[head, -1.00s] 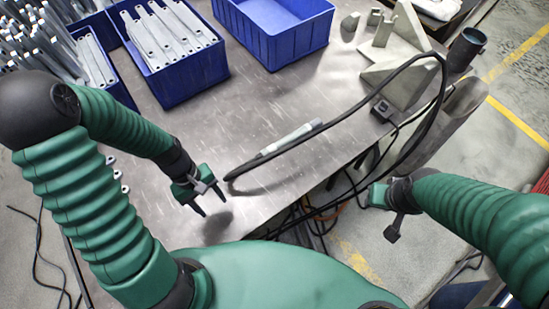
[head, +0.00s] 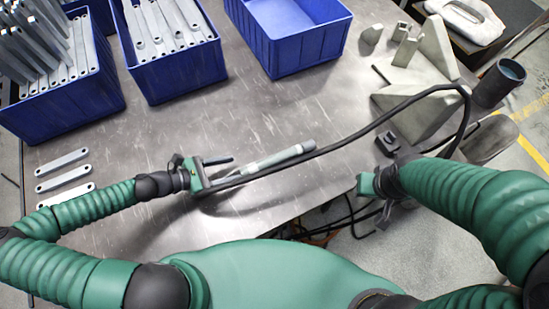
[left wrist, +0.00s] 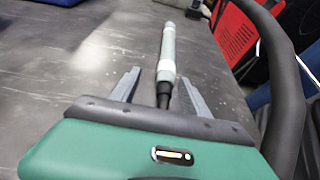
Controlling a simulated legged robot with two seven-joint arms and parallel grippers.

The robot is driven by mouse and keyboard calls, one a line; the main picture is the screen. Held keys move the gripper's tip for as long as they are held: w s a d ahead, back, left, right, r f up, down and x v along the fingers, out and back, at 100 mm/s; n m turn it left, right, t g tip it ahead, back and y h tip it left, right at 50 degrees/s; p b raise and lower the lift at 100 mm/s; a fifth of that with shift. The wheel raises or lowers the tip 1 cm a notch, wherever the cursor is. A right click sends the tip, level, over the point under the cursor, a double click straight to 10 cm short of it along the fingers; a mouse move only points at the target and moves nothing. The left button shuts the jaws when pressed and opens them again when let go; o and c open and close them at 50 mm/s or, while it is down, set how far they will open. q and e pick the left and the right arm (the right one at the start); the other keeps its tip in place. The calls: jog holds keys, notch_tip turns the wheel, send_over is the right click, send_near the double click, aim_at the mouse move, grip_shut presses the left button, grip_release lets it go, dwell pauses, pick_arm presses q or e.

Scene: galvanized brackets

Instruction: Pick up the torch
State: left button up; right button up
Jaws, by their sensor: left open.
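The torch (head: 279,158) lies on the metal table, a pale grey-green handle with black ends and a thick black cable. My left gripper (head: 236,169) is open at its left end, fingers pointing right along it. In the left wrist view the torch (left wrist: 167,55) runs away from me, its near black end between the two spread fingers of my left gripper (left wrist: 159,78). I cannot tell whether they touch it. My right gripper (head: 372,188) is off the table's front right edge, away from the torch; its jaw state is unclear.
The black cable (head: 400,107) arches right towards a dark cup (head: 498,83). Blue bins (head: 288,45) stand at the back, two with metal brackets. Loose brackets (head: 63,178) lie at left. Grey metal pieces (head: 425,95) stand back right. The table's middle is clear.

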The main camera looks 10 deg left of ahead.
aim_at(245, 170)
pick_arm(q)
jog(key=x, duration=0.2)
jog(key=s+x, duration=0.1)
jog(key=x, duration=0.2)
jog(key=d+b+x, duration=0.1)
jog(key=x, duration=0.1)
jog(key=shift+d+r, duration=0.1)
jog(key=shift+d, duration=0.1)
jog(key=shift+w, duration=0.1)
jog(key=shift+a, duration=0.45)
jog(key=shift+c, duration=1.4)
jog(key=shift+d, duration=0.25)
grip_shut()
pick_arm(e)
jog(key=shift+d+f, duration=0.6)
jog(key=shift+d, duration=0.1)
